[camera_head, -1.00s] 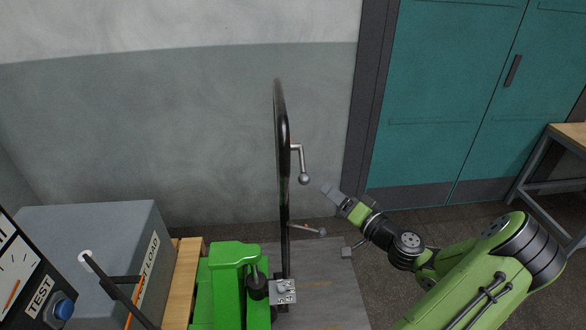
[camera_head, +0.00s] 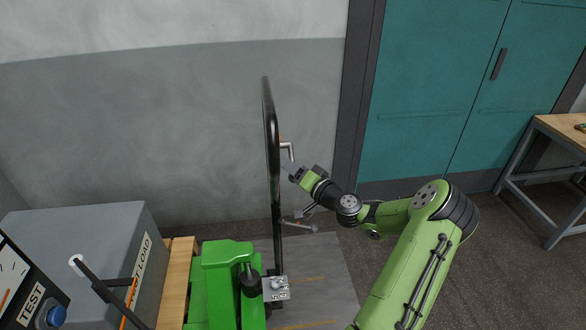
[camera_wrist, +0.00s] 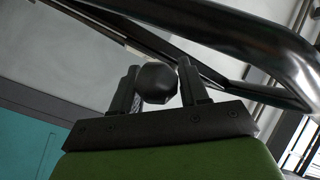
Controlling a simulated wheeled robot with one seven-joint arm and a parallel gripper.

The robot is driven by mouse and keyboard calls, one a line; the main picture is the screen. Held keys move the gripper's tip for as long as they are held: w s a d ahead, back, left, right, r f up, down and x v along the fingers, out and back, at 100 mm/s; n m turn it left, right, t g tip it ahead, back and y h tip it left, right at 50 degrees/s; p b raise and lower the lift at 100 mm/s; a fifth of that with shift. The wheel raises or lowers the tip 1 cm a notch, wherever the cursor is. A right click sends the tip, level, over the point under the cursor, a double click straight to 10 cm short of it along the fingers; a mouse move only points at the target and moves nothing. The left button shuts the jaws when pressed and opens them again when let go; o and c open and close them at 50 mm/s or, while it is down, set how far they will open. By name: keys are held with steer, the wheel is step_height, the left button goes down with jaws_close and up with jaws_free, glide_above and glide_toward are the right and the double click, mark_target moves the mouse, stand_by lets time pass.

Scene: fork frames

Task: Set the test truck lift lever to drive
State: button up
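The test truck (camera_head: 222,285) is a green pallet truck with a tall dark loop handle (camera_head: 272,170). A short bent grey lever (camera_head: 290,151) hangs on the handle's right side; its lower end is hidden by my gripper. My gripper (camera_head: 290,167) is at that lower end. In the wrist view a dark rounded knob (camera_wrist: 157,84) lies between the two fingers of my gripper (camera_wrist: 159,66), very close to both. Whether the fingers press on it cannot be told. The dark handle tube (camera_wrist: 235,35) crosses above the fingers.
A grey load box (camera_head: 75,235) sits on a wooden pallet (camera_head: 178,280) at the left, with a TEST panel (camera_head: 22,290) in front. A small metal pedal-like bar (camera_head: 300,227) is low behind the handle.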

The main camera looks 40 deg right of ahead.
mark_target(293, 160)
jaws_close()
steer(key=r+g+p, duration=0.1)
steer(key=p, duration=0.2)
steer(key=shift+a+r, duration=0.1)
steer(key=shift+r, duration=0.2)
steer(key=r+m+g+p, duration=0.1)
steer(key=p, duration=0.3)
steer(key=shift+s+a+r, duration=0.1)
steer(key=shift+s, duration=0.05)
steer(key=r+m+g+y+p, duration=0.1)
steer(key=p, duration=0.2)
steer(key=shift+g, duration=0.4)
steer(key=shift+s+p, duration=0.1)
steer(key=shift+p, duration=0.35)
steer(key=shift+f, duration=0.2)
steer(key=shift+o, duration=1.8)
jaws_free()
